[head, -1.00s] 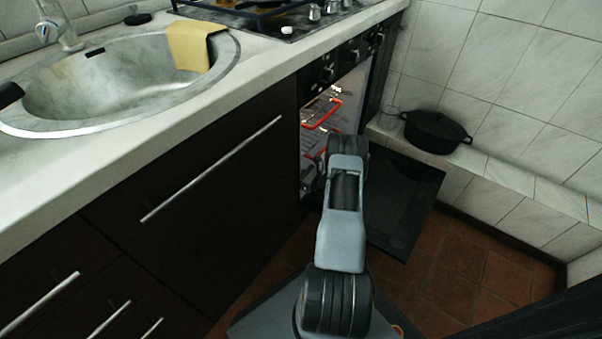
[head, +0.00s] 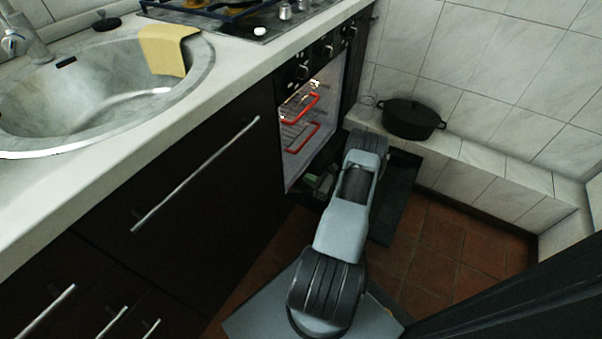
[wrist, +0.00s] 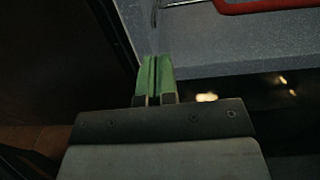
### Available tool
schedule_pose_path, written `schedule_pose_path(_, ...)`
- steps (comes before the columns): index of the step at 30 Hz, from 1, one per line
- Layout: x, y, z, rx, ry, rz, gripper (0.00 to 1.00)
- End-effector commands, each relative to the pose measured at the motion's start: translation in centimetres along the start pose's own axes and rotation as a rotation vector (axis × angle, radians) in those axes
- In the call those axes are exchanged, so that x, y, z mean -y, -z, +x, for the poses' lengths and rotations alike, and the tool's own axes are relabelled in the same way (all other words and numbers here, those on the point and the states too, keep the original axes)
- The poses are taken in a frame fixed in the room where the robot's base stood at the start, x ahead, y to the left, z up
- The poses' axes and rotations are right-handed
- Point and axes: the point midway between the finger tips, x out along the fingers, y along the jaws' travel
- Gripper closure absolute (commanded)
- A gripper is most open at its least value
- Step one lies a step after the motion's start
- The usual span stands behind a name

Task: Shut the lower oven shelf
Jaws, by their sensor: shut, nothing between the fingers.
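The oven (head: 325,75) stands open, with its dark door (head: 398,205) folded down. Inside are two wire shelves with red front bars, an upper shelf (head: 299,109) and a lower shelf (head: 302,138). Both red bars show near the oven mouth; how far each shelf sticks out is hard to tell. My gripper (head: 321,182) is low at the oven mouth, below the lower shelf and apart from it. In the wrist view its green fingers (wrist: 155,78) are together and empty. A red bar (wrist: 262,5) crosses the top right there, ahead of the fingertips.
A black pot (head: 411,119) sits on the tiled ledge at the right. Dark cabinets with long handles (head: 195,175) run left of the oven, under the counter with the sink (head: 110,85) and yellow cloth (head: 166,50). Reddish floor tiles (head: 440,235) are clear at the right.

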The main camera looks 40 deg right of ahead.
Motion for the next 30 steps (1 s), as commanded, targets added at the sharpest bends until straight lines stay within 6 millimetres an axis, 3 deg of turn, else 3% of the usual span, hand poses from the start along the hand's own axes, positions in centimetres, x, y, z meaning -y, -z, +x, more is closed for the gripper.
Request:
schedule_pose_path(3,0.0,-0.8,-0.3,0.002,-0.011,-0.010,1.00)
schedule_pose_path(6,2.2,-3.2,1.3,-0.013,-0.073,-0.139,1.00)
schedule_pose_path(8,4.3,-4.5,2.7,-0.068,-0.126,-0.327,1.00)
schedule_pose_path(12,9.7,-6.6,5.0,-0.231,-0.241,-0.880,1.00)
schedule_pose_path(18,14.5,-7.2,5.0,-0.395,-0.347,-1.383,1.00)
schedule_pose_path(23,15.2,-6.3,5.1,-0.434,-0.388,-1.514,1.00)
schedule_pose_path(30,15.2,-4.4,8.0,-0.430,-0.393,-1.531,1.00)
